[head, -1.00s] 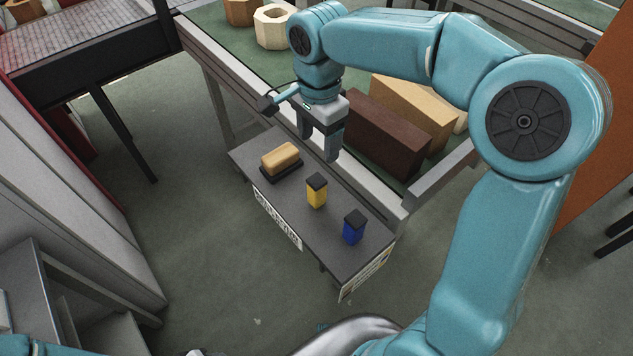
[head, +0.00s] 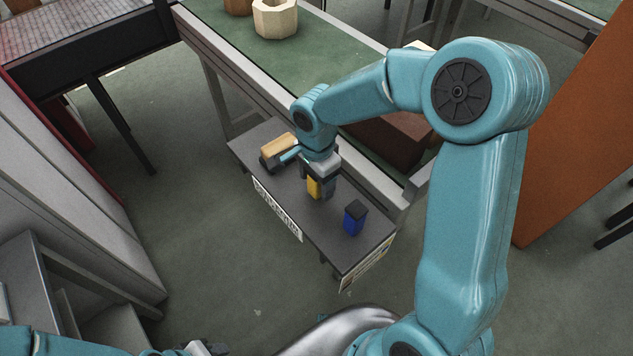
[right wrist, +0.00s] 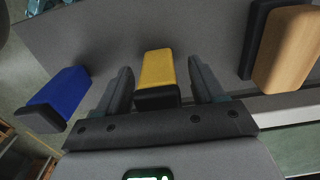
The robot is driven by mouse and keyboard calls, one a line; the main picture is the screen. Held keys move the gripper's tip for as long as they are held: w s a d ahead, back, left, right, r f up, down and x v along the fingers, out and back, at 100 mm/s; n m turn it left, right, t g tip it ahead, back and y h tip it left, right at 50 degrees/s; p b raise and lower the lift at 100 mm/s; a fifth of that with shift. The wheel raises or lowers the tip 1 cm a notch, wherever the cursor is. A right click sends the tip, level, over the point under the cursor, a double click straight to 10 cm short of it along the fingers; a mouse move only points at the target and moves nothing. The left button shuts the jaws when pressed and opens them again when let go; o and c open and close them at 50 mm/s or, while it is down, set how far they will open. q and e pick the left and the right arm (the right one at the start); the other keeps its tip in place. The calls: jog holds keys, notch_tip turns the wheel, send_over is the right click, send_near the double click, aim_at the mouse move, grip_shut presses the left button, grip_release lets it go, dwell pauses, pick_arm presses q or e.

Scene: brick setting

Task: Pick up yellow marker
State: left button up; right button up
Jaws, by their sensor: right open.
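The yellow marker (head: 314,188) stands upright on a small grey shelf (head: 350,251), partly hidden by my right gripper in the head view. In the right wrist view the yellow marker (right wrist: 158,70), with its black cap, lies between the two fingers of my right gripper (right wrist: 162,85). There is a gap on each side of it. My right gripper (head: 320,185) is open, pointing down around the marker. Part of my left arm shows at the bottom left of the head view, with a small part that may be the left gripper (head: 205,348); its jaws are unclear.
A blue marker (head: 354,220) with a black cap stands nearby on the shelf. A tan-topped eraser-like block (head: 278,145) lies on the other side. A green-topped table (head: 330,45) with blocks stands behind. The floor left of the shelf is clear.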

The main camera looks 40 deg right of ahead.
jog(key=shift+f, duration=0.35)
jog(key=c, duration=1.1)
jog(key=shift+o, duration=0.2)
jog(key=shift+r, duration=0.1)
notch_tip(320, 180, up, 20)
jog(key=p, duration=0.1)
